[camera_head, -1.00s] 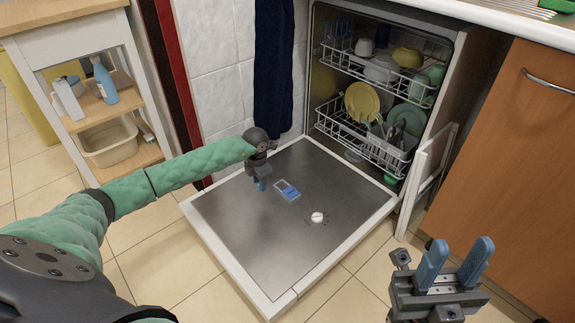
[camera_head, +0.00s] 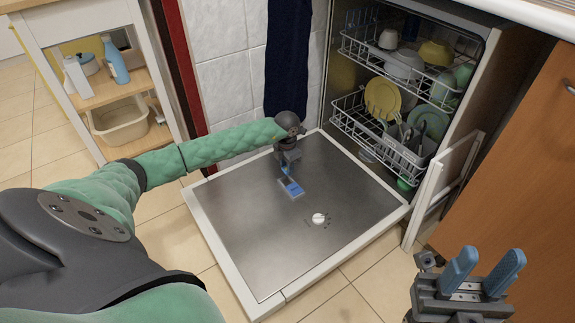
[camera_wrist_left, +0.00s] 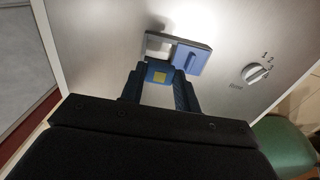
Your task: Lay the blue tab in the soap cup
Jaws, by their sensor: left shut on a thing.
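The soap cup (camera_wrist_left: 158,47) is a small grey recess in the inner face of the open dishwasher door (camera_head: 255,245). Its blue sliding lid (camera_wrist_left: 189,57) stands to the right, leaving the left part open; the lid also shows in the head view (camera_head: 292,188). My left gripper (camera_head: 286,173) points down beside the cup. It is shut on the blue tab (camera_wrist_left: 159,76), which has a yellow patch and sits just short of the cup's near edge in the wrist view. Its height over the door is hard to tell. My right gripper (camera_head: 484,268) is open and empty.
A white dial (camera_head: 319,219) sits on the door, right of the cup. The racks (camera_head: 385,135) behind hold plates and bowls. A dark towel (camera_head: 287,60) hangs behind the door. A trolley (camera_head: 95,95) with bottles and a basin stands at left.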

